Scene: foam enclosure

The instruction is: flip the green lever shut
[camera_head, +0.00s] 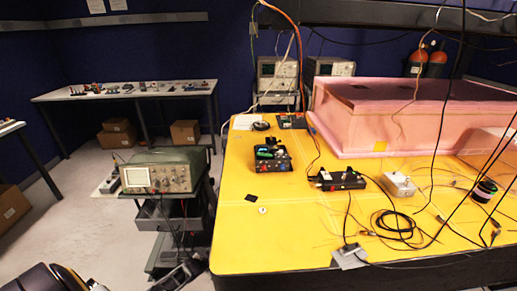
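A small black box (271,158) stands on the yellow tabletop (290,215), left of the pink foam enclosure. A small green part (268,148) shows on top of it. It may be the green lever, but it is too small to tell its shape or whether it is up or down. The front of the box has small knobs or sockets. I cannot make out either gripper. A dark rounded piece at the bottom left edge seems to be part of my own body. No gripper is seen touching the box.
The pink foam enclosure (400,112) fills the back right of the table. Another black box (336,180), a grey metal box (398,184) and loose cables (397,224) lie in front of it. An oscilloscope (157,178) sits on a cart left of the table. The near-left tabletop is mostly clear.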

